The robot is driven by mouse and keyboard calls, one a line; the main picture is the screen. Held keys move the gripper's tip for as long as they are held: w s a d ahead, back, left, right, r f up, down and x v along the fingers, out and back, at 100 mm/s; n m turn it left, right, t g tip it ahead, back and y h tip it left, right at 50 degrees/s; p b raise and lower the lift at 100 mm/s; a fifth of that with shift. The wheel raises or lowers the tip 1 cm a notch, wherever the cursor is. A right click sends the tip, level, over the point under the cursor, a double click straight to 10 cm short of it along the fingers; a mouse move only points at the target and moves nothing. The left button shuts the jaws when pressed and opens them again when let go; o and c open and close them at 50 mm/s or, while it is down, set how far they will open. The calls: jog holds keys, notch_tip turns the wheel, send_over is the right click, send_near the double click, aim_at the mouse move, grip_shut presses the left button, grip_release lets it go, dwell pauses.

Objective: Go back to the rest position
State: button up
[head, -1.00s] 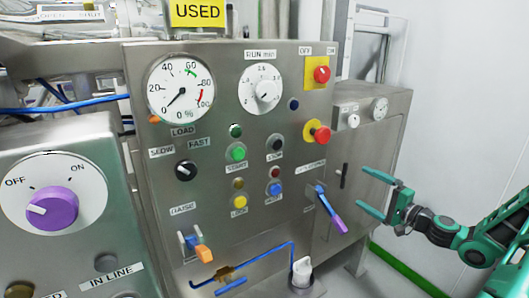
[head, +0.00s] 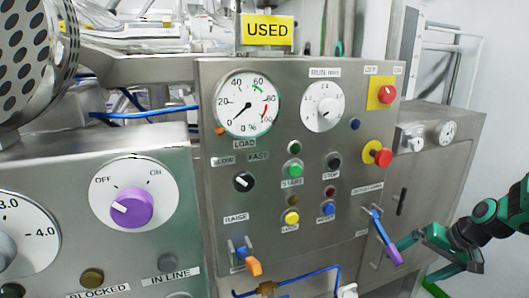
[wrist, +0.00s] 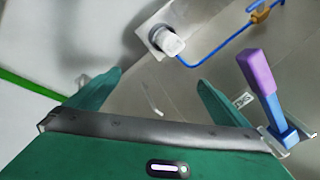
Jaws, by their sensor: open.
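My gripper (head: 436,255) is at the lower right of the head view, in front of the right side of the steel control panel (head: 222,185). Its green fingers are apart and nothing is between them. A blue lever with a purple grip (head: 386,238) is just left of the gripper in the head view. In the wrist view, the open fingers (wrist: 155,95) point toward the panel, and the purple-gripped lever (wrist: 258,75) is to the right of the right finger. Whether finger and lever touch is unclear in the head view; they look apart in the wrist view.
The panel carries a load gauge (head: 247,104), a run dial (head: 322,106), red emergency knobs and several buttons. An orange-tipped lever (head: 252,262) and blue pipe are low down. A purple OFF/ON knob (head: 131,207) is at left. A white wall is at right.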

jog(key=s+d+r+g+h, duration=0.2)
jog(key=s+r+h, duration=0.2)
jog(key=s+r, duration=0.55)
jog(key=s+a+r+g, duration=0.1)
jog(key=s+a, duration=0.1)
jog(key=s, duration=0.6)
jog(key=s+a+r+m+g, duration=0.1)
jog(key=s+a, duration=0.1)
jog(key=s, duration=0.7)
jog(key=shift+s+m+g, duration=0.3)
jog(key=shift+r, duration=0.1)
jog(key=shift+w+f, duration=0.25)
jog(key=shift+w, duration=0.4)
